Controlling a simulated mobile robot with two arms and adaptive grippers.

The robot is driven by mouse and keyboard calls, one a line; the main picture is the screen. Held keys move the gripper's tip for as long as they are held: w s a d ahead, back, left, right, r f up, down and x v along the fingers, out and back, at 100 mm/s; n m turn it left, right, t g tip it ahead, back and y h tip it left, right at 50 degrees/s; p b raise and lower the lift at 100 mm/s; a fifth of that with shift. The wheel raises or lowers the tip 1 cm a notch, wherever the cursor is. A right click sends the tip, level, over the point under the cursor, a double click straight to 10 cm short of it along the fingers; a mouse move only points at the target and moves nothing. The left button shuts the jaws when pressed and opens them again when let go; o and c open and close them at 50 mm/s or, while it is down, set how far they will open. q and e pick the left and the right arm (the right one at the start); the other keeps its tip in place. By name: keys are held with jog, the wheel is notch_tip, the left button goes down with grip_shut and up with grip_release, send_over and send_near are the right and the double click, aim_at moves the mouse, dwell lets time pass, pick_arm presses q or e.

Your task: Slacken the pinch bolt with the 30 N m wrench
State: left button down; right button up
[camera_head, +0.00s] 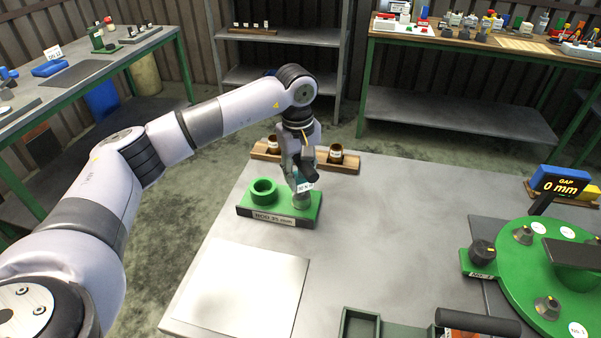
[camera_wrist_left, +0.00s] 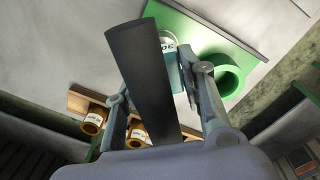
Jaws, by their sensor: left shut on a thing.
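My left gripper (camera_head: 296,178) reaches down over the green stand (camera_head: 252,212) on the table's far left. It is shut on a labelled teal piece (camera_wrist_left: 187,78), whose dark tapered bar (camera_wrist_left: 150,70) rises between the fingers in the left wrist view. The teal piece is at the right end of the stand, beside an empty green ring (camera_head: 264,190). Its lower end is partly hidden, so I cannot tell whether it touches the stand. I cannot read a 30 N m mark on any tool. I cannot pick out the pinch bolt. My right gripper is not in view.
A wooden rack (camera_head: 347,167) with brown jars stands behind the stand. A bare pale plate (camera_head: 240,290) lies in front. The green round machine (camera_head: 540,270) with a "GAP 0 mm" display (camera_head: 560,182) is at the right. A dark cylinder (camera_head: 480,322) and green tray (camera_head: 358,325) lie at the front.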

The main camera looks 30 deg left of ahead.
pick_arm(q)
jog(key=shift+w+r, duration=0.1)
jog(key=shift+r, duration=0.2)
jog(key=shift+r+p, duration=1.5)
jog(key=shift+r, duration=0.85)
jog(key=shift+d, duration=0.1)
